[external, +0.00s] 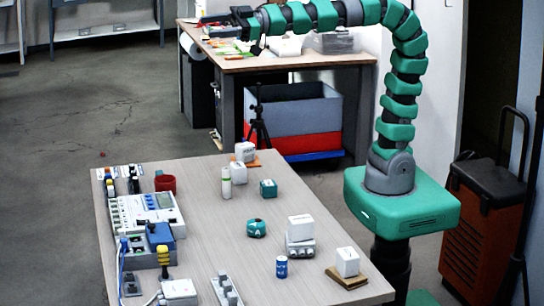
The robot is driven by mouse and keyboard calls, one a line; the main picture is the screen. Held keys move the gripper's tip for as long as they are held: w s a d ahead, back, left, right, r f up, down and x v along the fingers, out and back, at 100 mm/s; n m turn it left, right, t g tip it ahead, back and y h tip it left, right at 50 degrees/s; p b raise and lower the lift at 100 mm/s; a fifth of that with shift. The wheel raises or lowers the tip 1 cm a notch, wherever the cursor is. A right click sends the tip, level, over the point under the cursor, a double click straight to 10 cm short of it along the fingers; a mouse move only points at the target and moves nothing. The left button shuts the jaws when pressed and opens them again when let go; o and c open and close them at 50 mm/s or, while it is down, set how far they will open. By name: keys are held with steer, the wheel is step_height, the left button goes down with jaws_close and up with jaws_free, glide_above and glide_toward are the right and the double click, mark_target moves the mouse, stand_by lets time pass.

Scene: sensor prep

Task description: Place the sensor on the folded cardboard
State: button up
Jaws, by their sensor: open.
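My gripper (252,38) is open and empty at the far left end of my arm. It is high up, in front of the back workbench in the picture and away from the small items on the front table. No item is clearly marked as the sensor; candidates are a small teal cube (268,188), a rounded teal device (257,229) and several white boxes. One white box (347,262) sits on a flat brown piece (346,281), which looks like folded cardboard, at the front right. Another white box (245,152) stands by a brown piece (262,160) at the back.
The middle is mostly clear.

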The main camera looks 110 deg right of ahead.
steer(key=s+d+r+m+g+h, duration=0.1)
steer(key=s+d+r+m, duration=0.1)
steer(key=s, duration=0.4)
steer(key=s+d+r+m+g, duration=0.1)
steer(key=s+d+r+m, duration=0.2)
steer(key=s+d+r, duration=0.2)
steer(key=shift+s+d+r+h, duration=0.25)
steer(key=shift+s+d+h, duration=0.15)
steer(key=shift+s+d, duration=0.25)
steer(key=shift+w+d, duration=0.1)
